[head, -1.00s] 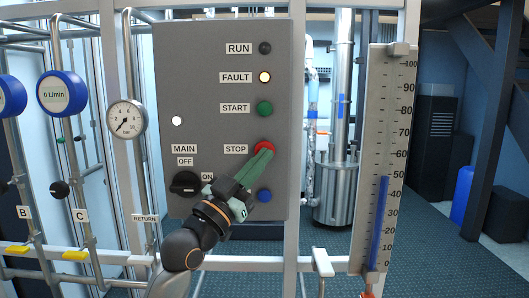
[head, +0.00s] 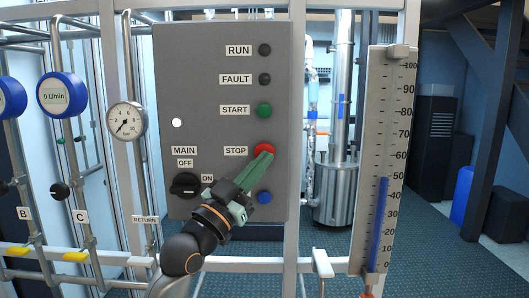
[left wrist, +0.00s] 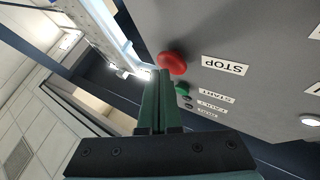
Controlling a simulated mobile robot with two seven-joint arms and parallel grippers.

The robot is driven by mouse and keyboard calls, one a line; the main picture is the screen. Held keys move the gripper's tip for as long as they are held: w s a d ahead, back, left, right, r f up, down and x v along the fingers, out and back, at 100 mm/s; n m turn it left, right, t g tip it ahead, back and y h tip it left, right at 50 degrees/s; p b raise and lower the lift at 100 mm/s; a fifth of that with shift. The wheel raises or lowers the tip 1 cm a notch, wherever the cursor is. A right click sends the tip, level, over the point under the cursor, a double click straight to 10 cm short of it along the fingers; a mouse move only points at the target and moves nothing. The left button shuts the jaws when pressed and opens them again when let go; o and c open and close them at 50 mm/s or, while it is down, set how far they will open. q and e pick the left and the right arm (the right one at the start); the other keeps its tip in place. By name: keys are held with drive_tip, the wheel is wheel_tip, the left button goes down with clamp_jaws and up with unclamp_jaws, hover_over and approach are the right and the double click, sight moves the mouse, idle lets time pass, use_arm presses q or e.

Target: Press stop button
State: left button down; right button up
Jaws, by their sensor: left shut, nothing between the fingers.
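The red STOP button (head: 264,151) is on the grey control panel (head: 215,60), right of its STOP label. It also shows in the left wrist view (left wrist: 172,63), close to my fingertips. My left gripper (head: 268,155) is shut and empty, its green fingers pointing up and right at the button's lower edge. In the left wrist view the fingertips (left wrist: 160,72) are just beside the red button; I cannot tell whether they touch it. The FAULT lamp (head: 265,79) is dark and the RUN lamp (head: 265,50) is dark. My right gripper is not in view.
The green START button (head: 264,110) is above STOP, a blue button (head: 264,196) below. A black MAIN knob (head: 185,185) is at lower left of the panel. A level gauge (head: 386,150) stands to the right, a pressure gauge (head: 126,117) to the left.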

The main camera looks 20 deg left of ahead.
use_arm(q)
drive_tip(key=shift+s+d, duration=0.1)
drive_tip(key=shift+s, duration=0.35)
drive_tip(key=s+p, duration=0.1)
drive_tip(key=s, duration=0.1)
drive_tip(key=s+d, duration=0.1)
drive_tip(key=s, duration=0.1)
drive_tip(key=shift+s+d+p, duration=0.2)
drive_tip(key=shift+s+p, duration=0.2)
idle(0.4)
